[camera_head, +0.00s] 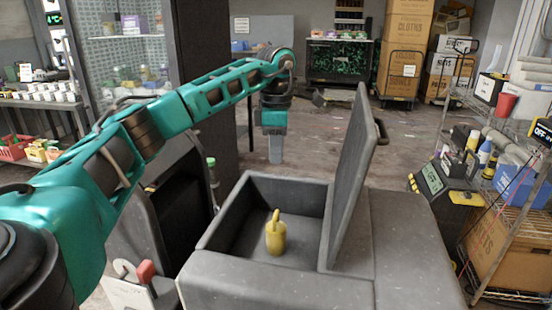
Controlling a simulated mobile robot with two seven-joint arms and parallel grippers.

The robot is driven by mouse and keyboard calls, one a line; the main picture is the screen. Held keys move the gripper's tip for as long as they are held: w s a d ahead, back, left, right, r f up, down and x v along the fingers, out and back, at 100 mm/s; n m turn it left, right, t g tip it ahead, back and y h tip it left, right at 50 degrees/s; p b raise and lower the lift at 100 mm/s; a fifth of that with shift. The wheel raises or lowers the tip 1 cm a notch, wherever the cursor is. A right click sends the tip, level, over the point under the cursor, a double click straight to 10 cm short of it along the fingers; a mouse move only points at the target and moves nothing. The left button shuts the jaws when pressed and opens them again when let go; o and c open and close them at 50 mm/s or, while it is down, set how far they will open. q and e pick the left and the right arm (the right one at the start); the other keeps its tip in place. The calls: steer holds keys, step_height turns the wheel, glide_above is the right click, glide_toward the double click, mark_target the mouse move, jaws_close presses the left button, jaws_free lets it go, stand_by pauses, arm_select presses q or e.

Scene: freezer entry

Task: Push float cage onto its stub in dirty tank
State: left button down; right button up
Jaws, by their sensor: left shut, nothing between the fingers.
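The grey dirty tank (213,235) stands in front of me with its lid (347,180) tilted up on the right side. A yellow piece (276,240), which looks like the float cage, stands upright on the tank floor near its front. It has a narrow top and a wider lower body. I cannot see a stub or tell whether the piece is seated on one. My left gripper (275,158) points down above and beyond the tank's back edge, shut and empty, apart from the yellow piece. My right gripper is out of view.
A wire rack (444,130) with bottles and boxes stands at the right. A scale-like device with a display (433,178) is beside it. A cart of cardboard boxes (404,50) is at the back. A shelf with cups (40,100) is at the left. Open floor lies behind the tank.

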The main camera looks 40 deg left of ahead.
mark_target(276, 214)
arm_select(q)
step_height(276, 214, down, 8)
steer(key=n, duration=0.8)
steer(key=shift+f+n, duration=0.15)
steer(key=shift+n, duration=0.15)
step_height(276, 214, down, 6)
steer(key=b, duration=0.6)
steer(key=shift+a+f, duration=0.1)
steer(key=shift+s+f, duration=0.1)
steer(key=shift+f, duration=0.3)
